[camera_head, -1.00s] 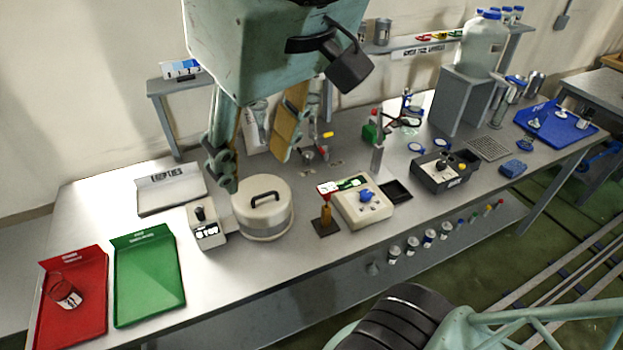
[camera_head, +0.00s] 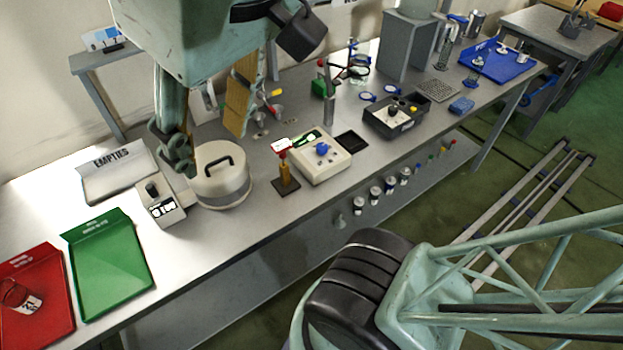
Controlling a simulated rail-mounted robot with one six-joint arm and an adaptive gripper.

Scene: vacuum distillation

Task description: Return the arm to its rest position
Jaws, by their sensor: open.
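My gripper (camera_head: 211,146) hangs from the top of the view, above the back left part of the bench. Its two fingers are spread wide, with a tan pad facing inward on the right one. Nothing shows between them. The left fingertip overlaps the left edge of a round cream pot (camera_head: 221,183) with a black handle; I cannot tell whether they touch. The wrist above hides part of the wall and the bench's back edge.
The grey bench (camera_head: 250,240) holds a green tray (camera_head: 112,272), a red tray (camera_head: 45,318) with a glass, an empties tray (camera_head: 112,180), a cream control box (camera_head: 322,165), an amber piece on a stand (camera_head: 286,180), a dark device (camera_head: 395,120) and a blue tray (camera_head: 505,66). Floor rails (camera_head: 520,200) lie right.

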